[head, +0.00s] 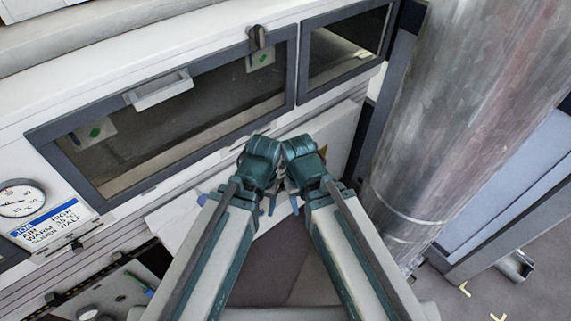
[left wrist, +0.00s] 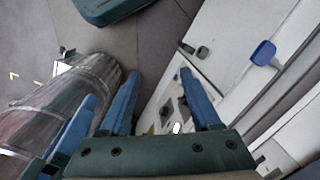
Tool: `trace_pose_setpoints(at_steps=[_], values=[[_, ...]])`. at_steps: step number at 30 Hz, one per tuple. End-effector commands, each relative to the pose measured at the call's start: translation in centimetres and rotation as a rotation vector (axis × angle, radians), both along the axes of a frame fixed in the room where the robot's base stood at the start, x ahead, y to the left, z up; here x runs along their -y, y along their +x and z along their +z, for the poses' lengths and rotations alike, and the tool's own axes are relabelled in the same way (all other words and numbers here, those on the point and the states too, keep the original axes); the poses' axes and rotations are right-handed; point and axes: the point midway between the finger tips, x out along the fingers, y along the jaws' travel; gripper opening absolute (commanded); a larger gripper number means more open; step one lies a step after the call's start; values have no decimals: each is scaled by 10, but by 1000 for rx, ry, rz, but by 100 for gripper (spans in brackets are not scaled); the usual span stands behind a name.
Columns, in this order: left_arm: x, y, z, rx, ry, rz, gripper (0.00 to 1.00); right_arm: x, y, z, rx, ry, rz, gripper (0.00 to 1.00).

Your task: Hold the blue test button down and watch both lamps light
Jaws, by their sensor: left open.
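My left gripper (head: 237,203) hangs below its folded wrist, mostly hidden by its arm in the head view. In the left wrist view its two blue fingers (left wrist: 163,88) are apart, with nothing held between them. A blue rounded piece (left wrist: 263,52) stands out from a white surface at the upper right of that view, clear of the fingers; I cannot tell if it is the test button. I cannot make out either lamp. My right gripper (head: 294,204) is beside the left one, mostly hidden, its opening unclear.
The white tunnel housing has a long framed window (head: 185,105) with a pale handle (head: 158,89) and a smaller window (head: 345,45). A round gauge (head: 20,200) and a job sign (head: 52,225) are at the left. A large metal duct (head: 460,110) stands close on the right.

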Motion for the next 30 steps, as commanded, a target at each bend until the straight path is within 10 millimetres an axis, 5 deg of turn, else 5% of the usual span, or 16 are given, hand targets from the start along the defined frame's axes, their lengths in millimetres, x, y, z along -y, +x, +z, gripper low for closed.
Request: trace_pose_setpoints(at_steps=[1,10,30], values=[[0,0,0,0,0,0,53,0,0,0,0,0,0,50],[0,0,0,0,0,0,0,0,0,0,0,0,0,50],[0,0,0,0,0,0,0,0,0,0,0,0,0,50]])
